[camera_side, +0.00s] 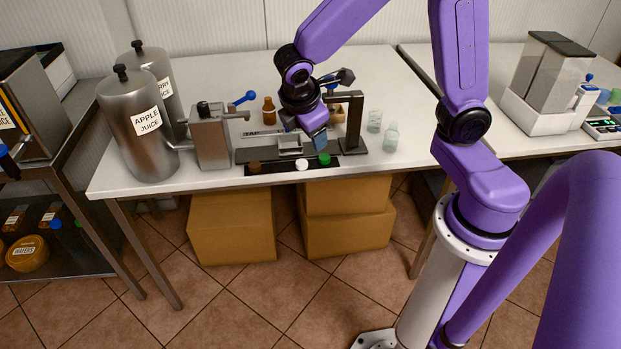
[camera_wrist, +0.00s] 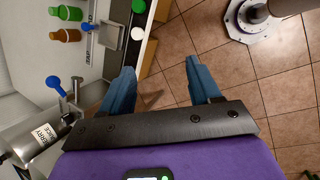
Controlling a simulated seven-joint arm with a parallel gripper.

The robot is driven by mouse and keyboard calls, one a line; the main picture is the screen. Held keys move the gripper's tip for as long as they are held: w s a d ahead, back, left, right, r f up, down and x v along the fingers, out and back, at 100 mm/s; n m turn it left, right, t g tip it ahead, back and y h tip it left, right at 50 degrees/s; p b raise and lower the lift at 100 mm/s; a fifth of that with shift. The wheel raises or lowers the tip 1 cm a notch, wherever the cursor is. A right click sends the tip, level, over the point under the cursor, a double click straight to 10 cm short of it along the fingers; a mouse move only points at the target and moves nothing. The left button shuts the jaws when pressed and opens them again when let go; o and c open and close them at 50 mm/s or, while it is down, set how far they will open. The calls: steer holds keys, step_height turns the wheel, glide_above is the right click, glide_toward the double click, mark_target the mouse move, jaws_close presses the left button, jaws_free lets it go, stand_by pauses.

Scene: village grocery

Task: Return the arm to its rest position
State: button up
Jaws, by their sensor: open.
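My gripper (camera_side: 318,138) hangs over the front part of the white table (camera_side: 230,185) in the side view, above the black strip with caps. In the wrist view its two blue fingers (camera_wrist: 160,72) are wide apart with nothing between them. The wrist view shows floor tiles between and beyond the fingers, with the table edge to their left. My arm reaches in from the right and bends above the table.
A brown cap (camera_side: 255,167), white cap (camera_side: 301,163) and green cap (camera_side: 324,158) sit along the front. Behind are a brown bottle (camera_side: 269,110), clear bottles (camera_side: 391,138), a black frame (camera_side: 355,115), a dispenser (camera_side: 208,140) and a juice tank (camera_side: 140,125). Cardboard boxes (camera_side: 230,225) stand below.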

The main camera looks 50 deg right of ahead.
steer(key=s+a+r+y, duration=0.1)
steer(key=s+y, duration=0.1)
steer(key=s, duration=0.8)
steer(key=s+a+r+m+g+y, duration=0.1)
steer(key=s+y, duration=0.2)
steer(key=s, duration=0.6)
steer(key=shift+s+a+r+m+g, duration=0.2)
steer(key=shift+s+r+m+g, duration=0.1)
steer(key=shift+s, duration=0.1)
